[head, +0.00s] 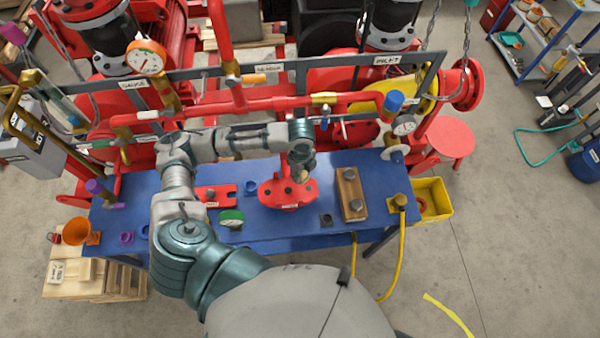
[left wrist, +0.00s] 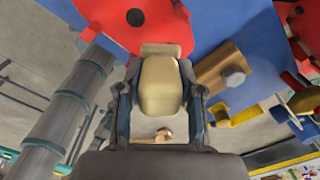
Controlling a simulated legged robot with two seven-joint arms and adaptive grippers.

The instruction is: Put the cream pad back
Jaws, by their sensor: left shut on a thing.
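My left gripper (head: 302,164) is shut on the cream pad (left wrist: 160,85), a blocky cream piece between the two dark fingers in the left wrist view. In the head view the gripper hangs over the red rounded plate with dark holes (head: 276,193) on the blue table (head: 290,228). The pad shows there only as a small pale patch under the gripper. The red plate also shows beyond the pad in the left wrist view (left wrist: 120,22). I cannot tell whether the pad touches the plate. My right gripper is not in view.
A wooden block with grey studs (head: 351,190) and a small dark square (head: 326,220) are right of the plate. A green-topped piece (head: 231,217) and a red block (head: 218,194) are left. Red pipes (head: 205,108) run behind. The table's front edge is fairly clear.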

